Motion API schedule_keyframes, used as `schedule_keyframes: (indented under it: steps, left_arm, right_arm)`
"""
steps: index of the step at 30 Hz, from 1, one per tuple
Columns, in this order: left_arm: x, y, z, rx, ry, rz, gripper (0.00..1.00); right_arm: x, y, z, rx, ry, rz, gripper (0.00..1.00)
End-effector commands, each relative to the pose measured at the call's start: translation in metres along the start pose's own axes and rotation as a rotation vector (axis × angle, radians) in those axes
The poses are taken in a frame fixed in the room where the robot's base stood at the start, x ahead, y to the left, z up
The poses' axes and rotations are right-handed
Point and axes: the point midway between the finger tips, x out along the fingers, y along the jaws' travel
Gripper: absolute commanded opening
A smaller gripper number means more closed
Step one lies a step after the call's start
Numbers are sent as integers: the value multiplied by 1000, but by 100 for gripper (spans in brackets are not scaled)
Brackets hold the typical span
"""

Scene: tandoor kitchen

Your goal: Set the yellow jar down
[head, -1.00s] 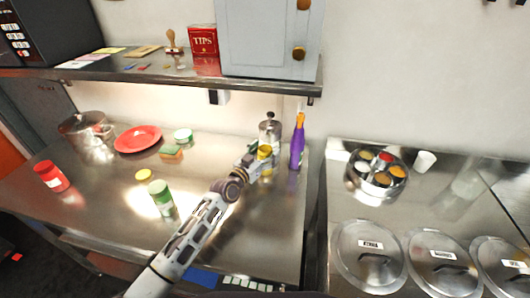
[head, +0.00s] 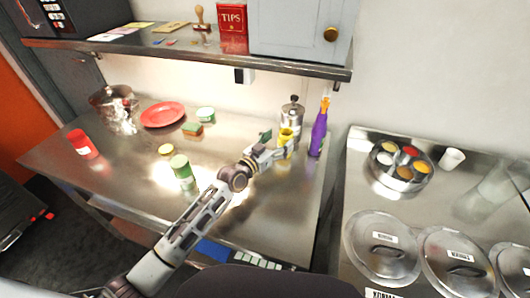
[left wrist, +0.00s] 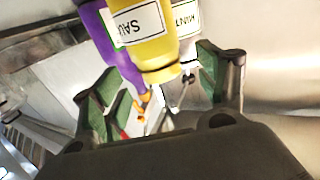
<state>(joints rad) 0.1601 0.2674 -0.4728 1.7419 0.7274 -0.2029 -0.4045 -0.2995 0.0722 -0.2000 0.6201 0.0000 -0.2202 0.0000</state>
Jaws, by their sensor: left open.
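The yellow jar (head: 286,137) stands upright on the steel worktop (head: 245,215), at its right end in the head view, in front of the steel grinder (head: 292,112) and beside the purple bottle (head: 318,132). My left gripper (head: 274,146) is open on the near side of the jar. In the left wrist view the yellow jar (left wrist: 152,48) shows upside down with a white label, beyond and between the spread green-padded fingers of my gripper (left wrist: 163,88). A clear gap shows beside the right finger. My right gripper is in neither view.
A steel shelf (head: 190,50) hangs above. A spice tin (head: 401,166) stands on the right counter.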

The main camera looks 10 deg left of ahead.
Motion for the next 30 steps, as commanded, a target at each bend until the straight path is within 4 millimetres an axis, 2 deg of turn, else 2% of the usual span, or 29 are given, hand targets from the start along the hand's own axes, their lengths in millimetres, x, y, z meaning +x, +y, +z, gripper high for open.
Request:
schedule_keyframes:
  steps: [18,30]
  left_arm:
    - [-62,0,1,0,-2,1,74]
    - [-72,1,0,0,0,1,74]
  right_arm:
    - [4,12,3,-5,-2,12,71]
    - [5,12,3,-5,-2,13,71]
